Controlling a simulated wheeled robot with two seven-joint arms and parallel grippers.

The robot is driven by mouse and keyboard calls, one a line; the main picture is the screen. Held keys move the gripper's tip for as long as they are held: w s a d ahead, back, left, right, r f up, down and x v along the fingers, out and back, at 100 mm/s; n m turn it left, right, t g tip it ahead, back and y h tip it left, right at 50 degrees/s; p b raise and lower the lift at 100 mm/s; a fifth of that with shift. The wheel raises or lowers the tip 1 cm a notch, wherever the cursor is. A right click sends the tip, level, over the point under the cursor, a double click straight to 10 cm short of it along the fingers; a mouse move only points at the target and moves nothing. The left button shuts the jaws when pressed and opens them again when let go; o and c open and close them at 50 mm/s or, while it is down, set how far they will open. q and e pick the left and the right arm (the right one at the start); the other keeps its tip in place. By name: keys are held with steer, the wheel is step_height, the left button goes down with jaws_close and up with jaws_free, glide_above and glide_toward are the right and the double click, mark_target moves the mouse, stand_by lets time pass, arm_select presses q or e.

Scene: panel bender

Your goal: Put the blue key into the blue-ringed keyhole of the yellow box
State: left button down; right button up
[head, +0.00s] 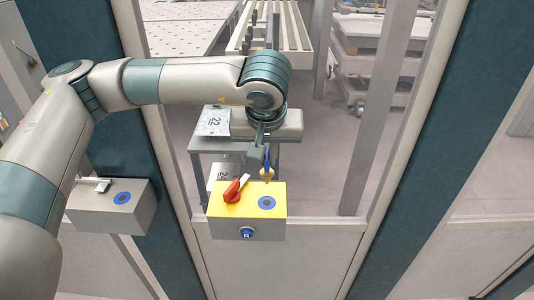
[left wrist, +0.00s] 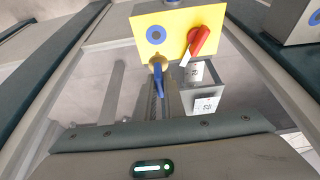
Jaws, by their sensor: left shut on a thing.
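The yellow box (head: 247,209) stands on the fence below my left arm, with its yellow top showing. Its blue-ringed keyhole (head: 267,202) is on the right of that face, and it also shows in the left wrist view (left wrist: 156,35). My left gripper (head: 264,150) is shut on the blue key (head: 267,166), above and behind the box in the head view. The key's brass-coloured end points toward the box, apart from the keyhole. In the left wrist view the key (left wrist: 158,78) appears just below the ring. My right gripper is out of view.
A red switch handle (head: 232,190) stands up on the yellow face, left of the keyhole. A blue button (head: 247,232) is on the box's front. A grey box (head: 110,208) with another blue ring is at the left. Fence posts (head: 378,105) stand to the right.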

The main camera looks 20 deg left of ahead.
mark_target(267, 174)
arm_select(q)
steer(key=shift+f, duration=0.55)
steer(key=shift+f+b, duration=0.55)
steer(key=shift+f, duration=1.55)
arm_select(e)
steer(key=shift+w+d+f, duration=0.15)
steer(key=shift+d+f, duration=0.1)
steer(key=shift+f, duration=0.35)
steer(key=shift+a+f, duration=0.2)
arm_select(q)
steer(key=shift+b, duration=0.7)
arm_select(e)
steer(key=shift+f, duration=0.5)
arm_select(q)
steer(key=shift+f, duration=0.1)
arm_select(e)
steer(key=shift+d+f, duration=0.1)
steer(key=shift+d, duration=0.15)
arm_select(q)
steer(key=shift+f+b, duration=0.7)
steer(key=shift+b, duration=0.25)
steer(key=shift+f+b, duration=0.45)
steer(key=shift+b, duration=0.15)
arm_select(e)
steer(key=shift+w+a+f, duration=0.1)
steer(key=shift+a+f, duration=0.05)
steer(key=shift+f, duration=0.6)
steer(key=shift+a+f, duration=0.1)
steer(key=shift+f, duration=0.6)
